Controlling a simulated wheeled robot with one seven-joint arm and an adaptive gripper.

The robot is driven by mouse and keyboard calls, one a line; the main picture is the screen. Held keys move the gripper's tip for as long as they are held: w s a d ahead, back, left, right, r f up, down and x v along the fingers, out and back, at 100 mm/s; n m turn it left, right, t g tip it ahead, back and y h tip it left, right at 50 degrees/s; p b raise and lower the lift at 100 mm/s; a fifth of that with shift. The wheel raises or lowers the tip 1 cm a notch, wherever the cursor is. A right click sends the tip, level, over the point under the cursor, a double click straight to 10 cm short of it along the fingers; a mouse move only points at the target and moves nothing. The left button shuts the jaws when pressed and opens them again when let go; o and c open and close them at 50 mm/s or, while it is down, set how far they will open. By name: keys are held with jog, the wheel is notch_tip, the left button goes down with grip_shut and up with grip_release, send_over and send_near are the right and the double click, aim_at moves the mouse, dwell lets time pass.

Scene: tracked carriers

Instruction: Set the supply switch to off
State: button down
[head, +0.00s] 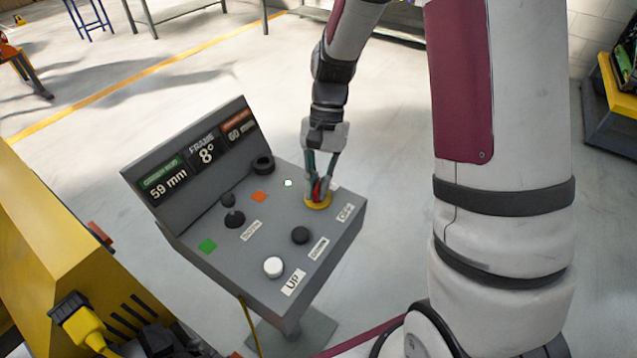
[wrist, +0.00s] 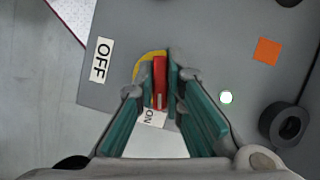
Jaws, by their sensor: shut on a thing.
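The supply switch (wrist: 159,78) has a red handle on a yellow round base, which also shows in the head view (head: 318,204) at the console's right side. In the wrist view the handle lies upright in the picture, its white-marked end toward the ON label (wrist: 152,117). The OFF label (wrist: 102,60) is to its left; it also shows in the head view (head: 346,212). My gripper (head: 320,186) points down over the switch. Its fingers (wrist: 160,90) are closed around the red handle, one on each side. The fingers hide part of the base.
The grey console (head: 225,262) carries a black lever (head: 234,217), a black knob (head: 300,235), a white button (head: 273,267), an orange square (wrist: 267,51) and a black ring (wrist: 284,123). A yellow machine (head: 50,235) stands at left. Floor behind the console is clear.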

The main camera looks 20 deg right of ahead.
jog(key=n+h, duration=0.1)
jog(key=n, duration=0.2)
jog(key=shift+r+n+g+p, duration=0.1)
jog(key=shift+n+g+p, duration=0.2)
jog(key=shift+n+p, duration=0.1)
jog(key=n+h, duration=0.1)
jog(key=n, duration=0.2)
jog(key=shift+n+h, duration=0.3)
jog(key=shift+h, duration=0.1)
jog(key=n+h+p, duration=0.1)
jog(key=n, duration=0.2)
jog(key=shift+n, duration=0.3)
jog(key=shift+n+h+p, duration=0.4)
jog(key=shift+n+h, duration=0.4)
jog(key=shift+n, duration=0.8)
jog(key=shift+w+n, duration=0.1)
jog(key=shift+n, duration=0.2)
jog(key=c, duration=1.7)
grip_release()
